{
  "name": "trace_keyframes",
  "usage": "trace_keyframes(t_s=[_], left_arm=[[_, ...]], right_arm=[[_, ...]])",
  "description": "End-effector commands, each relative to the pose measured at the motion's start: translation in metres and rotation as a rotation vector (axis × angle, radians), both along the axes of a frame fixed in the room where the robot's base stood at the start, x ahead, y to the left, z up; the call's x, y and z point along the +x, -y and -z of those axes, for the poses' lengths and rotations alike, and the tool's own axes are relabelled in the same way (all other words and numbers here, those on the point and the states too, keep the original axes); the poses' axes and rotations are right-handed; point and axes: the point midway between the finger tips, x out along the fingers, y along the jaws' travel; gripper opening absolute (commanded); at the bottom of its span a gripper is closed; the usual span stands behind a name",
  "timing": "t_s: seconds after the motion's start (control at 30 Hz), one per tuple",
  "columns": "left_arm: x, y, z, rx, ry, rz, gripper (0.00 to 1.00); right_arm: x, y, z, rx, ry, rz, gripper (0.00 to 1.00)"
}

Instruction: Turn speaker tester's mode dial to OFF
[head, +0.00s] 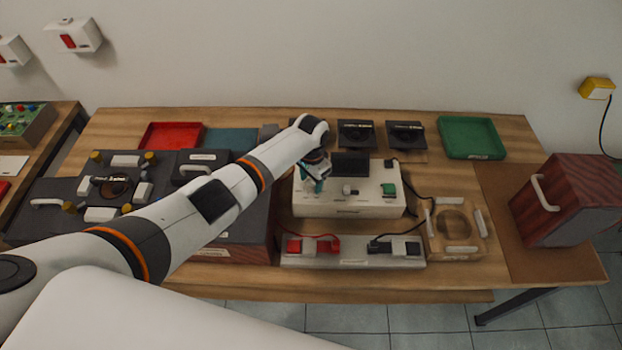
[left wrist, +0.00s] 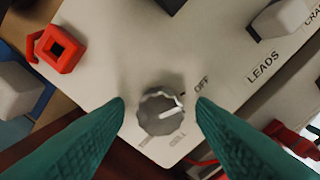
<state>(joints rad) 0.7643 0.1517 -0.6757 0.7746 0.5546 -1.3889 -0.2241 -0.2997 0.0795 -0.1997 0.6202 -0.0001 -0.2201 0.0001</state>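The speaker tester (head: 350,205) is a cream box with a dark screen in the middle of the table. Its mode dial (left wrist: 161,112) is a grey ribbed knob near a corner of the panel. My left gripper (left wrist: 160,103) is open, with one teal fingertip on each side of the dial and visible gaps. In the head view, my left gripper (head: 312,180) hides the dial.
A red socket (left wrist: 61,50) and a white switch (left wrist: 282,18) stand near the dial. A strip with red and black clips (head: 353,251) lies in front of the tester. A green tray (head: 472,137) and a wooden speaker cabinet (head: 565,198) are at right.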

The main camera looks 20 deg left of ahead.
Motion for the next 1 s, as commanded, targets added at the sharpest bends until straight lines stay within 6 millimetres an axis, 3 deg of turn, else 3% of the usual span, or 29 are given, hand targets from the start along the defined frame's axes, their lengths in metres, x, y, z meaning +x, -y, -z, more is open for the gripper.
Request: trace_keyframes(t_s=[0.37, 0.57, 0.8, 1.0], left_arm=[[0.0, 0.0, -0.005, -0.001, 0.001, 0.001, 0.51], [0.001, 0.0, -0.035, -0.002, 0.005, 0.003, 0.51], [0.001, 0.0, -0.085, 0.0, 0.004, 0.001, 0.51], [0.001, 0.0, -0.112, 0.0, 0.002, 0.001, 0.51]], right_arm=[[0.0, 0.0, 0.0, 0.0, 0.0, 0.0, 0.0], [0.0, 0.0, 0.002, 0.0, 0.0, 0.0, 0.0], [0.0, 0.0, 0.01, 0.0, 0.0, 0.0, 0.0], [0.0, 0.0, 0.015, 0.0, -0.001, 0.0, 0.0]])
